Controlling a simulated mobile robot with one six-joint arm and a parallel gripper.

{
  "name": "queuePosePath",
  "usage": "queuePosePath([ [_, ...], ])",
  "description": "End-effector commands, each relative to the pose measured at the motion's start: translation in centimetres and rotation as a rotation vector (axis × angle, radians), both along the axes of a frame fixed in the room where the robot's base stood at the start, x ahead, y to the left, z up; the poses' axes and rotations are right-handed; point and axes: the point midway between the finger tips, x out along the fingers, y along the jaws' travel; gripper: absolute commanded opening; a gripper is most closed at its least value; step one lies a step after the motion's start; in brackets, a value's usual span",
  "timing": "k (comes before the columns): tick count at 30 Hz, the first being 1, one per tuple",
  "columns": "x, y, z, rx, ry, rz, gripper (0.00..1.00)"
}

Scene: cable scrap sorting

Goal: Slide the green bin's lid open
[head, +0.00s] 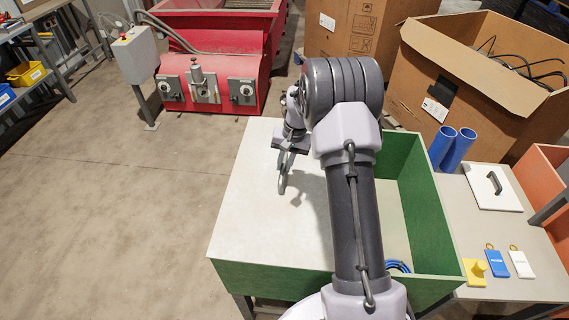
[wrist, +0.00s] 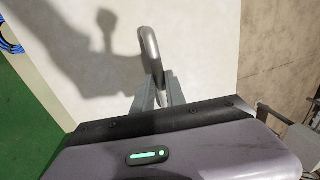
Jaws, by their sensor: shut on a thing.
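The green bin (head: 425,215) has a flat off-white lid (head: 255,225) over its left and middle part. Its right part is uncovered, and a blue cable coil (head: 398,267) lies inside near the front. My gripper (head: 288,160) is above the lid and shut on the lid's grey loop handle (head: 283,184). In the wrist view the fingers (wrist: 158,92) close around the lower end of the handle (wrist: 149,48). The lid (wrist: 205,45) fills the middle there, with the green bin (wrist: 25,125) and blue cable at left. My arm hides part of the lid and the opening.
Cardboard boxes (head: 470,85) and a red machine (head: 215,60) stand behind. The left floor is clear.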

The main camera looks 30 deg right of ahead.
Motion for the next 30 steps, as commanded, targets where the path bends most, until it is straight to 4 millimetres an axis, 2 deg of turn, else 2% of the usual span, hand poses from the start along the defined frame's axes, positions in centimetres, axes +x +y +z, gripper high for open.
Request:
queuePosePath([
  [20,-0.3,-0.5,0.0,0.0,0.0,0.0,0.0],
  [26,-2.3,-3.4,0.1,0.0,0.002,-0.004,0.0],
  [30,-4.7,-7.0,0.2,0.0,0.002,-0.006,0.0],
])
